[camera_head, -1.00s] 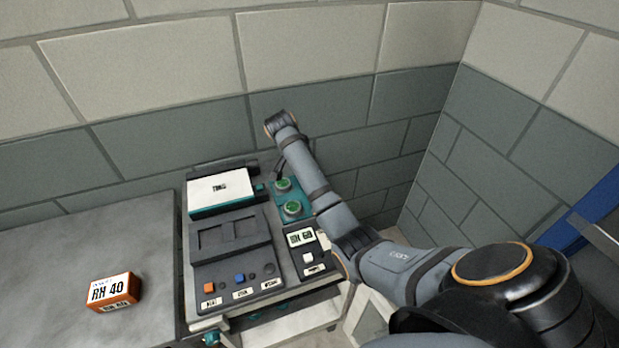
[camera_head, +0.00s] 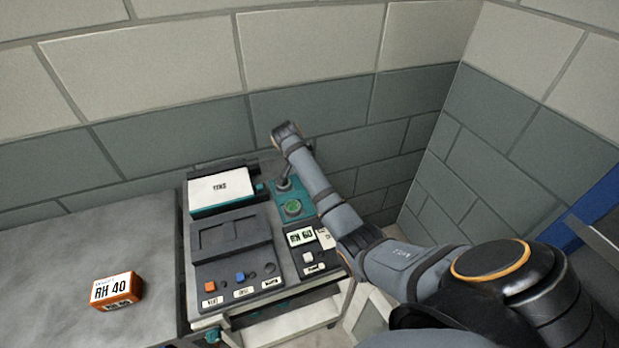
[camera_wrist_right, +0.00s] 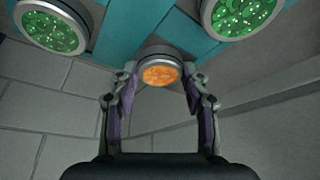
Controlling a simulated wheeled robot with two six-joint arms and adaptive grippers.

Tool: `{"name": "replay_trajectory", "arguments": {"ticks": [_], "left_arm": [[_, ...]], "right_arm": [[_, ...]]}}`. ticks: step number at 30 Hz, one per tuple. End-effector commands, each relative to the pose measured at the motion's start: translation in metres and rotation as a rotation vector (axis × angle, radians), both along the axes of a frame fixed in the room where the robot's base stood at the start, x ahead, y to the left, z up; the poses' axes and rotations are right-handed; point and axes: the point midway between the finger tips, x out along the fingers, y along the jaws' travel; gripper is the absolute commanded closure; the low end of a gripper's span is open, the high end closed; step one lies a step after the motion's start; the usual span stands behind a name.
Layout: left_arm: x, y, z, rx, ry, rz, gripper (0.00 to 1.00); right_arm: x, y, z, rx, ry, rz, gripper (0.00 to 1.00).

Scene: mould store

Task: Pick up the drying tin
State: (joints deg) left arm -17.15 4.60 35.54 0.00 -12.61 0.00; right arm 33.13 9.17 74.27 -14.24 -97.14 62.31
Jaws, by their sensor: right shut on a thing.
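A small round tin with orange beads and a grey rim (camera_wrist_right: 160,72) is between the fingertips of my right gripper (camera_wrist_right: 160,78), which is shut on it. Two larger-looking round tins with green beads show in the right wrist view, one at left (camera_wrist_right: 45,25) and one at right (camera_wrist_right: 238,14). They sit on a teal surface (camera_wrist_right: 135,22). In the head view one green tin (camera_head: 293,208) shows on the teal pad. My right gripper (camera_head: 284,184) is just behind it, mostly hidden by the forearm. I cannot tell whether the orange tin touches the pad. My left gripper is out of view.
A cart top holds a white-lidded teal box (camera_head: 222,190), a dark tray with recesses (camera_head: 232,240) and an RH 60 display (camera_head: 301,236). An orange RH 40 block (camera_head: 117,291) lies on the grey bench (camera_head: 60,260). A block wall (camera_head: 170,130) stands close behind.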

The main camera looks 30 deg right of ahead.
Motion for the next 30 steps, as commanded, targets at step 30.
{"name": "replay_trajectory", "arguments": {"ticks": [30], "left_arm": [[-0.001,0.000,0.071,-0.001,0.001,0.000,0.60]], "right_arm": [[-0.096,0.067,0.127,0.005,0.001,0.001,0.85]]}}
